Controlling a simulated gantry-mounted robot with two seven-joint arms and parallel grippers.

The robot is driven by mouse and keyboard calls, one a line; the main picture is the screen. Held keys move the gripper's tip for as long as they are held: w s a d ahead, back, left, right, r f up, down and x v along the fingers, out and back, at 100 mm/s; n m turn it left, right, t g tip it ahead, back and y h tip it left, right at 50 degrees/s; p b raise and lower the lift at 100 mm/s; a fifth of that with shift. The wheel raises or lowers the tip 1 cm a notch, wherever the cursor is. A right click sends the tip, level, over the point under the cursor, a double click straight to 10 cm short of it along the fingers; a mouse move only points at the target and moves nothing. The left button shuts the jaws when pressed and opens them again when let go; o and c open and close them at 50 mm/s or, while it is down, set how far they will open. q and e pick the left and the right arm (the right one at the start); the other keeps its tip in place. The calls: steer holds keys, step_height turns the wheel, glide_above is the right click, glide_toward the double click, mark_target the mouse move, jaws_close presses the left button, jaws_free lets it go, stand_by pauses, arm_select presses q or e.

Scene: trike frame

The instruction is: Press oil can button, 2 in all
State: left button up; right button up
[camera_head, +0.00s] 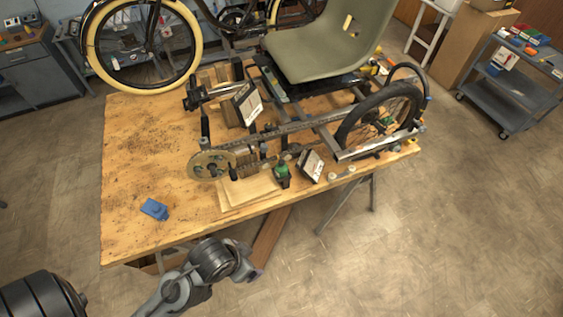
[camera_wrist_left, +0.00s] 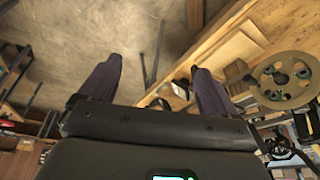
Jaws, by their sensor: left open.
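A small blue object (camera_head: 154,209) lies on the wooden table at the left front. A small green-topped item with a dark base (camera_head: 282,174) stands near the front edge, beside the trike frame. I cannot tell which of them, if either, is the oil can, and no button can be made out. My left gripper (camera_wrist_left: 153,78) is open in the left wrist view, with nothing visibly held between its two dark fingers. In the head view its arm reaches up to just in front of the table's front edge, but the fingers are not clear. My right gripper is not in view.
The trike frame with its seat (camera_head: 325,50), wheel (camera_head: 378,118) and round disc (camera_head: 211,164) fills the table's back and right. The disc also shows in the wrist view (camera_wrist_left: 286,80). The table's left part (camera_head: 140,150) is mostly clear. A grey cart (camera_head: 513,92) stands far right.

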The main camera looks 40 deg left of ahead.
arm_select(q)
jaws_close()
stand_by(0.3)
stand_by(1.2)
